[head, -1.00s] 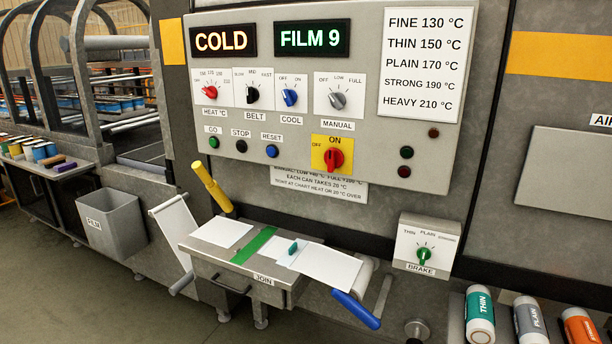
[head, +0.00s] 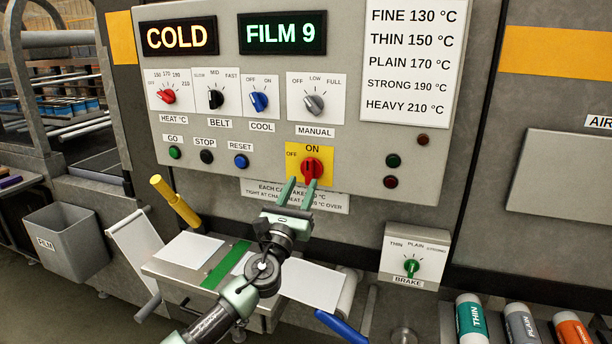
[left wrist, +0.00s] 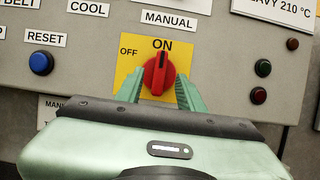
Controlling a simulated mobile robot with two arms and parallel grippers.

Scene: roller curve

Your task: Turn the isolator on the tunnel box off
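The isolator is a red rotary knob (head: 311,170) on a yellow plate (head: 294,169) low on the grey tunnel box panel (head: 360,150). The plate reads OFF at left and ON at top. Contact cannot be told. My right gripper is not in view.
Stop (head: 207,157) and reset (head: 240,160) buttons sit left of the plate, the manual knob (head: 314,103) above it. Lamps (head: 393,160) are at right. A join table (head: 165,262) with a yellow lever (head: 175,202) and a brake box (head: 412,255) stand below.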

